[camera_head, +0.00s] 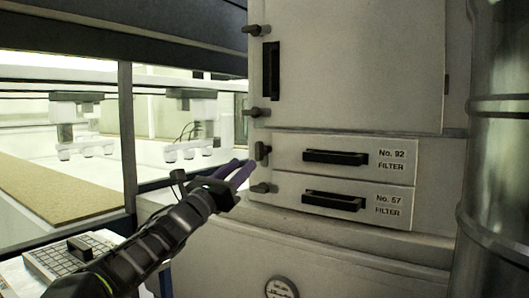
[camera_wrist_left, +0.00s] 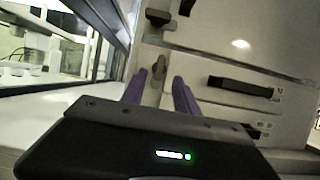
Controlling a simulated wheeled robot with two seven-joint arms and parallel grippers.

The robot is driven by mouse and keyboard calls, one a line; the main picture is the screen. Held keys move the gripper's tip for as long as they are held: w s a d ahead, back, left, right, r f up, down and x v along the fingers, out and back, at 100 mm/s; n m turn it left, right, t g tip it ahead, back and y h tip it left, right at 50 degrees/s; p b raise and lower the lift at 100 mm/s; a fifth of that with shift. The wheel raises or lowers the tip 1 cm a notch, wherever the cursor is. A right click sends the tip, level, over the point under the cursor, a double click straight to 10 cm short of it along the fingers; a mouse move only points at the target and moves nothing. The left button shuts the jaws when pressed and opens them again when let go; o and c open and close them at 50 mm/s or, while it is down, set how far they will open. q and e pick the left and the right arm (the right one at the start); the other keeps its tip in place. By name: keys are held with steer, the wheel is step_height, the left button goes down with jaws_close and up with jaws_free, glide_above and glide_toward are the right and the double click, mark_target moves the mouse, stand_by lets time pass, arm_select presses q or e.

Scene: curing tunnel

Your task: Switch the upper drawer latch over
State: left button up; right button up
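The upper drawer (camera_head: 345,157), labelled No. 92 FILTER, is shut and has a black bar handle. Its dark latch (camera_head: 262,153) stands upright at the drawer's left edge. In the left wrist view this latch (camera_wrist_left: 158,68) shows ahead of and between the two purple fingertips. My left gripper (camera_head: 241,171) is open and empty, just left of the latch and slightly below it. In the left wrist view the gripper (camera_wrist_left: 159,80) shows a clear gap between its fingers. I cannot tell whether a finger touches the latch. My right gripper is in neither view.
The lower drawer (camera_head: 343,201), No. 57, has its own latch (camera_head: 262,188) lying sideways close below my gripper. A cabinet door (camera_head: 350,65) with two side latches is above. A metal cylinder (camera_head: 495,150) stands right; a keypad panel (camera_head: 70,260) is lower left.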

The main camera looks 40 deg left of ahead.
mark_target(257, 151)
arm_select(q)
steer(key=shift+s, duration=0.15)
steer(key=p+x, duration=0.4)
steer(key=x, duration=0.3)
steer(key=shift+r, duration=0.15)
steer(key=shift+w+r+p, duration=0.1)
steer(key=shift+w+p, duration=0.3)
steer(key=shift+w, duration=0.05)
jaws_close()
